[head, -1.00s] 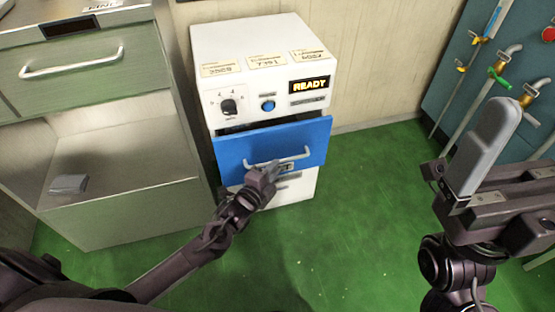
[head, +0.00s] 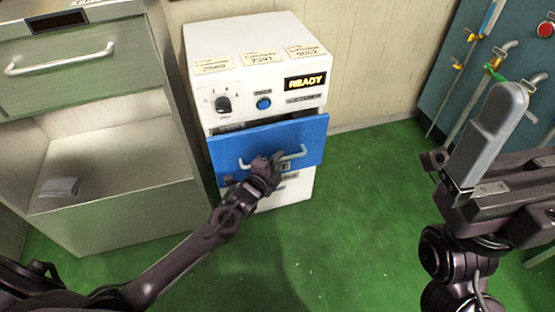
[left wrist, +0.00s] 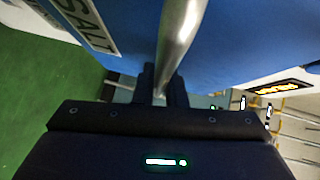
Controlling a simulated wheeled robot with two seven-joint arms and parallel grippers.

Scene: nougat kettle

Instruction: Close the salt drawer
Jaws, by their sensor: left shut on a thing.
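The salt drawer (head: 228,150) has a blue front and stands partly out of the white machine, with a dark gap above it. Its pale bar handle (head: 295,155) runs across the front. My left gripper (head: 272,165) is shut on this handle, right of its middle. In the left wrist view the metal handle (left wrist: 180,40) passes down between the fingers (left wrist: 160,85), and a SALT label (left wrist: 88,22) shows on the blue front. My right gripper (head: 488,140) is raised at the right, away from the drawer; its jaw opening cannot be made out.
The white machine (head: 245,50) has a knob, a blue button and a READY display. A grey-green cabinet (head: 130,215) with an open shelf stands close on the left. Pipes and taps (head: 495,60) are at the right. The green floor (head: 370,200) in front is clear.

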